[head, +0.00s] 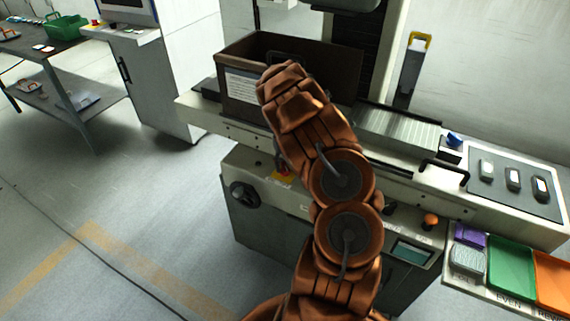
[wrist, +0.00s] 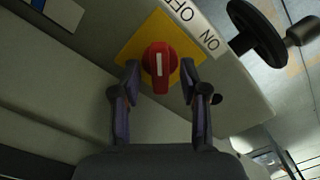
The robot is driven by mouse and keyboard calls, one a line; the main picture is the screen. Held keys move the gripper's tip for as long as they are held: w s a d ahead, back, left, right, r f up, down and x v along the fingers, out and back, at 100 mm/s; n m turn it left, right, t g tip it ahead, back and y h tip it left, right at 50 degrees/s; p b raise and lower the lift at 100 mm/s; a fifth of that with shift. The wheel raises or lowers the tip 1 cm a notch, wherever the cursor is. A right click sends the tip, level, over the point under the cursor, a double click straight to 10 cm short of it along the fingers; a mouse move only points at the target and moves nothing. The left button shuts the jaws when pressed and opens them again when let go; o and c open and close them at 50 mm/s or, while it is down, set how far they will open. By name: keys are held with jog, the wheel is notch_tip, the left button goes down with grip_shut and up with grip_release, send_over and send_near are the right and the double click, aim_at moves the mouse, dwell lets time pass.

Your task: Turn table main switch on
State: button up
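The main switch (wrist: 159,67) is a red rotary knob with a white mark, on a yellow plate (wrist: 134,50). A white strip (wrist: 188,22) beside the plate reads OFF and ON. The knob's white mark runs up the wrist picture, nearer the OFF word than the ON word. My gripper (wrist: 158,80) is open, with one finger on each side of the knob and gaps visible between them. My arm hides the gripper there.
A black handwheel (head: 244,195) sits left of the switch; it also shows in the wrist view (wrist: 257,27). A dark brown box (head: 240,66) stands on the machine table above. An orange knob (head: 431,220) and coloured trays (head: 511,266) lie right. Floor at left is clear.

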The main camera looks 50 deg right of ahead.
grip_shut()
